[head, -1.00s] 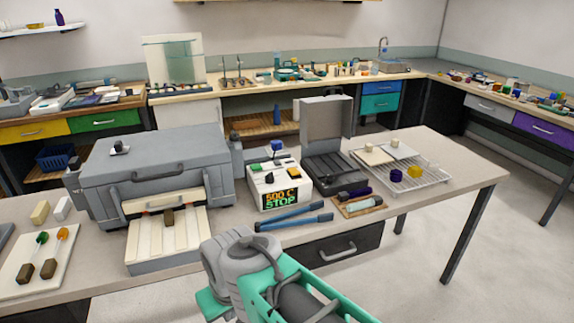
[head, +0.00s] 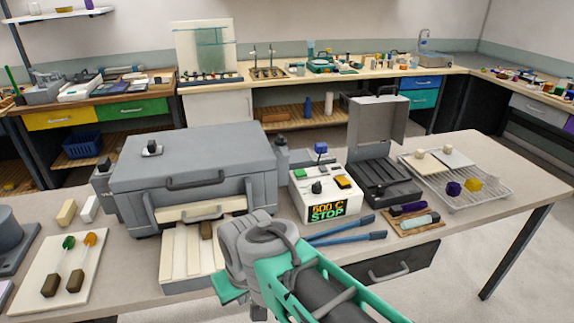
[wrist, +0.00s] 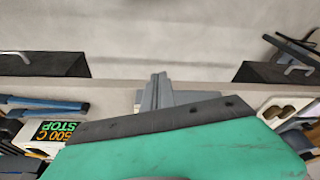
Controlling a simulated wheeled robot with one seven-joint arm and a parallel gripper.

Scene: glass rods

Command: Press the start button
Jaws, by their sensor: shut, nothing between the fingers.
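The white control box (head: 325,204) stands on the near table, right of the grey furnace. Its display (head: 327,211) shows a temperature and the word STOP. Its top carries a small green button (head: 299,174), a black knob (head: 316,187) and an orange-yellow button (head: 344,183). In the wrist view the display (wrist: 60,131) shows at the left, but the buttons cannot be made out. My gripper (wrist: 157,80) is shut and empty, apart from the box. In the head view my arm is in front of the table and the fingertips are hidden.
The grey furnace (head: 195,160) fills the table's left. Blue-handled tongs (head: 345,232) lie before the box. An open dark case (head: 385,180) stands at its right, beside a wire rack (head: 465,188). A blue cube (head: 321,149) sits at the box's back.

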